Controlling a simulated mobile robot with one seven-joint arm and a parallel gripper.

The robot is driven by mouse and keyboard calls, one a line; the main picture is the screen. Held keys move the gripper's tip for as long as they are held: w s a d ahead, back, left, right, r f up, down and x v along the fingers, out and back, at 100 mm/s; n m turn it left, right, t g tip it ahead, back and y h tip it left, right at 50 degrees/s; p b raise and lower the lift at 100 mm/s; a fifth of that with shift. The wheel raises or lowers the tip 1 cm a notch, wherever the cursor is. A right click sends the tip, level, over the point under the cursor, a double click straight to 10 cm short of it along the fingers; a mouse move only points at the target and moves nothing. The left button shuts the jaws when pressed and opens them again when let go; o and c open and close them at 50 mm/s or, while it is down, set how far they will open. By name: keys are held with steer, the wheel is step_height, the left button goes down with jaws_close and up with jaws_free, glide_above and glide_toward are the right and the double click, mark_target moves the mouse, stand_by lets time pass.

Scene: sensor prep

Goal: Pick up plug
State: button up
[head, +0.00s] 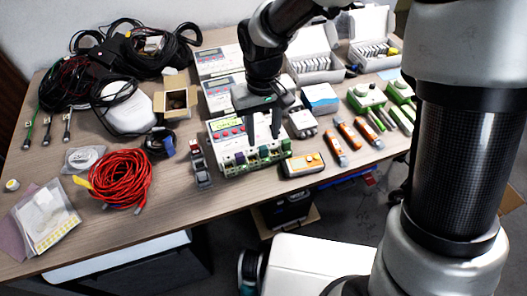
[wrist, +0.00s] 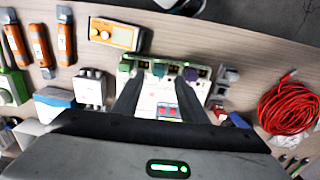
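A white device (head: 217,127) with red buttons stands near the table's front edge. Along its front is a row of coloured plug-like pieces. In the wrist view a green one (wrist: 125,66) is at the left, another green one (wrist: 158,69) in the middle and a purple one (wrist: 190,74) at the right. I cannot tell which is the plug meant. My gripper (head: 263,140) points down over the device, with its two fingers apart. In the wrist view the middle green piece lies just beyond the gap between the fingertips (wrist: 162,82). Nothing shows held; contact is unclear.
An orange-and-white meter (head: 303,164) lies right of the device, and a grey clamp-like part (head: 200,166) stands at its left. A red cable coil (head: 120,178) lies farther left. Orange tools (head: 336,146) and open cases (head: 317,66) are to the right and behind.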

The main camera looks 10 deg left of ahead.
mark_target(263, 147)
steer(key=f+b, duration=0.1)
steer(key=f, duration=0.4)
steer(key=shift+w, duration=0.2)
steer(key=shift+c, duration=0.3)
jaws_close()
steer(key=shift+r, duration=0.15)
